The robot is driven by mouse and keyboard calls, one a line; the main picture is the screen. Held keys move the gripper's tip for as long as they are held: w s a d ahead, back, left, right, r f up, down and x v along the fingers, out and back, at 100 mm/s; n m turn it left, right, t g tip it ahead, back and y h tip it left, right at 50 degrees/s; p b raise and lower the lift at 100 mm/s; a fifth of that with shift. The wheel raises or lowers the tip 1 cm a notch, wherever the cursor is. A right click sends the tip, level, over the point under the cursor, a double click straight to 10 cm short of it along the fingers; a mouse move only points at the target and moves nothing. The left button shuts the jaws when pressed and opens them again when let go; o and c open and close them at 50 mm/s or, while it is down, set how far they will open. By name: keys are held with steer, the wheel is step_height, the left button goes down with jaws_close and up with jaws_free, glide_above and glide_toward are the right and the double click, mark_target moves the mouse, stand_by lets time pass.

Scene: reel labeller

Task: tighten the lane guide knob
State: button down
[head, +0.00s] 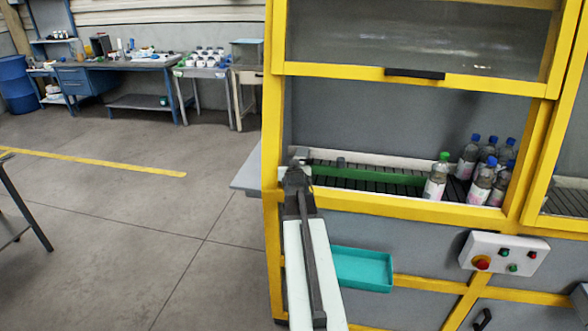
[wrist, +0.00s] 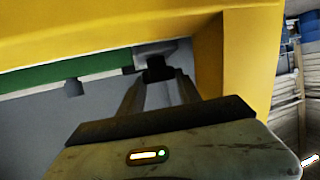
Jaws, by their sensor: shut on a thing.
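The green lane guide (head: 380,175) runs along the conveyor inside the yellow-framed machine. It also shows in the wrist view (wrist: 60,73) as a green strip at the upper left. My gripper (head: 297,168) reaches into the opening at the guide's left end. In the wrist view my gripper (wrist: 158,82) has its two fingers shut on a dark knob (wrist: 157,66) at the end of the guide. A second, grey knob (wrist: 73,87) stands apart on the guide. In the head view my gripper mostly hides the held knob. How tight it is cannot be seen.
Several bottles (head: 470,170) with blue caps and one with a green cap stand on the conveyor at right. A raised guard window (head: 415,40) is above. A teal tray (head: 362,269) and a control box (head: 503,253) are on the front.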

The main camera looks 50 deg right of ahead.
steer(key=shift+a+f+m+g+h, duration=0.1)
steer(key=shift+m+g+h, duration=0.35)
steer(key=shift+m, duration=0.25)
steer(key=c, duration=0.8)
jaws_free()
steer(key=shift+c, duration=0.2)
steer(key=shift+w, duration=0.1)
